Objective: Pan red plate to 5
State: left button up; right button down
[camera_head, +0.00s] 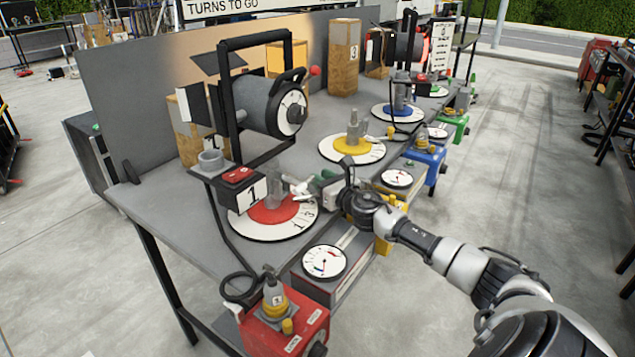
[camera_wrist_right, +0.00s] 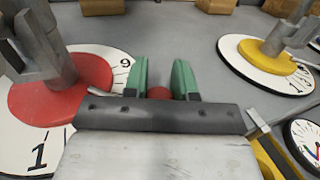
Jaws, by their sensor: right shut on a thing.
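The dial's 1 and 9 show there. My right gripper (camera_head: 318,184) is at the plate's right side. Its green fingers in the right wrist view (camera_wrist_right: 159,80) are shut around a small red knob (camera_wrist_right: 158,93). The knob's link to the plate is mostly hidden. My left gripper is not in view.
A yellow plate (camera_head: 352,147) and a blue plate (camera_head: 398,111) sit farther along the grey bench (camera_head: 150,195). A red box (camera_head: 290,325) and a gauge (camera_head: 323,262) are at the near edge. Wooden blocks, including block 3 (camera_head: 344,58), stand behind.

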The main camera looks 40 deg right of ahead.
dwell(0.3)
jog(key=c, duration=0.9)
grip_release()
jog(key=shift+s, duration=0.1)
jog(key=s, duration=0.6)
jog(key=s+b, duration=0.1)
jog(key=s, duration=0.1)
jog(key=shift+s+a+f, duration=0.1)
jog(key=shift+s+a, duration=0.15)
jog(key=shift+s, duration=1.1)
